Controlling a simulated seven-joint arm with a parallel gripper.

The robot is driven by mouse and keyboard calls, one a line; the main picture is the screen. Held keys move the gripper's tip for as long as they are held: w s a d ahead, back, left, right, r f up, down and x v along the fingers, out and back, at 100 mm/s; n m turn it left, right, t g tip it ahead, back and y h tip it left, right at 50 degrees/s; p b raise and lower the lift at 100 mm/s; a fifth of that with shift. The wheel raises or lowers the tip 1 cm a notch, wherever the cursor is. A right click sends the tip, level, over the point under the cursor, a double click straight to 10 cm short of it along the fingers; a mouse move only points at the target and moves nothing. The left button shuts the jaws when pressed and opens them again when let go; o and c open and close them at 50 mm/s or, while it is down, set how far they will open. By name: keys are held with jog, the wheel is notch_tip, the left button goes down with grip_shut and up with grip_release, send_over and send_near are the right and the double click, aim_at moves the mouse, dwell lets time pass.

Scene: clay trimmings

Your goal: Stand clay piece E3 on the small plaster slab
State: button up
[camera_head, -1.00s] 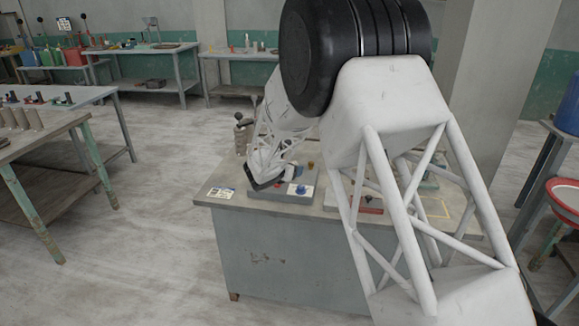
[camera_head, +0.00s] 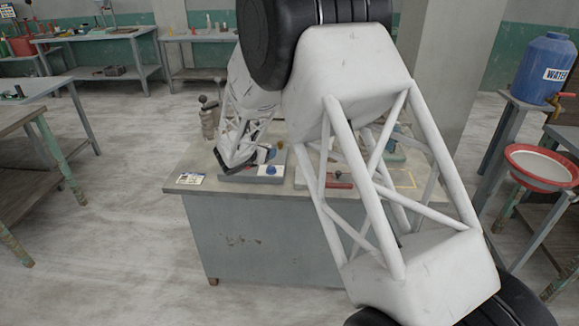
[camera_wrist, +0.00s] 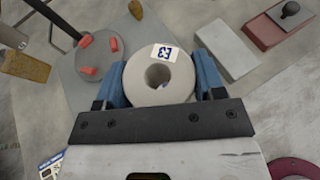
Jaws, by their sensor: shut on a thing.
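Clay piece E3 (camera_wrist: 160,82) is a pale, thick ring-shaped piece with a round hole and a white label reading E3. My gripper (camera_wrist: 160,72) is shut on it, with a blue finger at each side. In the head view my gripper (camera_head: 250,158) is over the left part of the worktable, and E3 cannot be made out there. A pale rectangular slab (camera_wrist: 228,50), which looks like the small plaster slab, lies right of the gripper in the wrist view. Its visible top is bare. The height of E3 above the surfaces is hard to tell.
A grey round disc (camera_wrist: 99,55) with small orange-red pieces sits on a grey board left of E3. A red-brown block with a black knob (camera_wrist: 288,10) lies beside the slab. A brown block (camera_wrist: 24,66) is at far left. A printed card (camera_head: 190,178) lies near the table's front-left corner.

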jog(key=s+d+f+m+g+h, duration=0.1)
jog(key=s+d+m+g+h, duration=0.2)
jog(key=s+d, duration=0.3)
jog(key=s+d+f+m+g+h, duration=0.1)
jog(key=s+d+m+g+h, duration=0.2)
jog(key=d, duration=0.8)
jog(key=s+m+g, duration=0.1)
jog(key=s+m, duration=0.1)
jog(key=s, duration=0.1)
jog(key=shift+s+d+f+h, duration=0.15)
jog(key=shift+d+f+h, duration=0.15)
jog(key=shift+d, duration=0.1)
send_over(303, 177)
jog(key=w, duration=0.2)
jog(key=shift+w+f, duration=0.1)
jog(key=shift+f, duration=0.6)
jog(key=shift+f, duration=0.15)
jog(key=shift+f, duration=1.6)
jog(key=shift+f, duration=0.15)
